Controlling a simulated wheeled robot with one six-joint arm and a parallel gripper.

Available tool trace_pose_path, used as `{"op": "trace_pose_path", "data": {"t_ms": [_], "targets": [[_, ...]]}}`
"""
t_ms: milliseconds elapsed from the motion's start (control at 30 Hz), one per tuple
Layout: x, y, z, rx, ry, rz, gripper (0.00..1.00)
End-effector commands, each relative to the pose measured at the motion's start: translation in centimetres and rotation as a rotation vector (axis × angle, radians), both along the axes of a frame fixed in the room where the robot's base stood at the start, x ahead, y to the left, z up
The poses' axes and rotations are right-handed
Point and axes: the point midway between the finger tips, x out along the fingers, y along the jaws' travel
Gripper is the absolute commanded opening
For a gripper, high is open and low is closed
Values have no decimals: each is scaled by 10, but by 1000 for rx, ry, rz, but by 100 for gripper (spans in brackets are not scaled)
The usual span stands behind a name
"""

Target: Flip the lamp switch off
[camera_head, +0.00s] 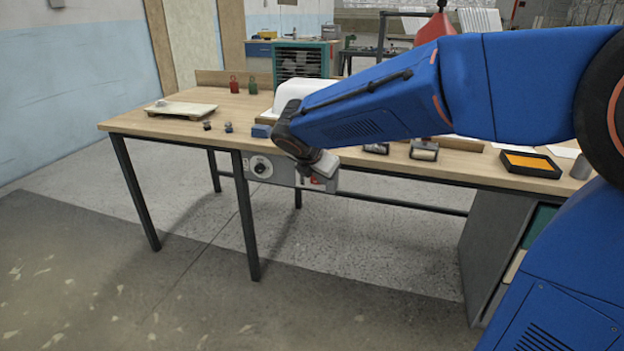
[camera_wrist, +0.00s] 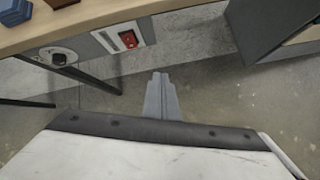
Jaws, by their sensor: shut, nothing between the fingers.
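The red switch (camera_head: 316,180) is on a grey panel (camera_head: 283,172) fixed under the front edge of the workbench. In the wrist view the red switch (camera_wrist: 128,39) sits in a pale plate at the upper left, and its on or off position is too small to tell. My gripper (camera_head: 326,166) is in front of the panel and partly covers the area around the switch. In the wrist view my gripper (camera_wrist: 160,76) has its fingers together and empty, with the tips below and right of the switch, apparently apart from it. No lamp is clearly identifiable.
A round dial (camera_head: 261,167) is on the panel left of the switch. The workbench (camera_head: 150,121) carries a pale board (camera_head: 181,109), a black tray with orange inside (camera_head: 530,162) and small parts. A grey cabinet (camera_head: 490,235) stands under the right end. The floor in front is clear.

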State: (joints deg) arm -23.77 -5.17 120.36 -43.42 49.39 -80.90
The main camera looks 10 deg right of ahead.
Motion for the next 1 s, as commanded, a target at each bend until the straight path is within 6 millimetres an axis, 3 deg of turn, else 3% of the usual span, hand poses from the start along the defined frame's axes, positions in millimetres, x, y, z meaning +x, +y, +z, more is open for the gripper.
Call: {"op": "trace_pose_path", "data": {"t_ms": [100,333,767,1000], "targets": [[23,22,-4,-95,26,127,0],[45,45,-8,-202,52,264,0],[48,48,-9,-218,54,283,0],[59,41,-24,-219,57,281,0]]}}
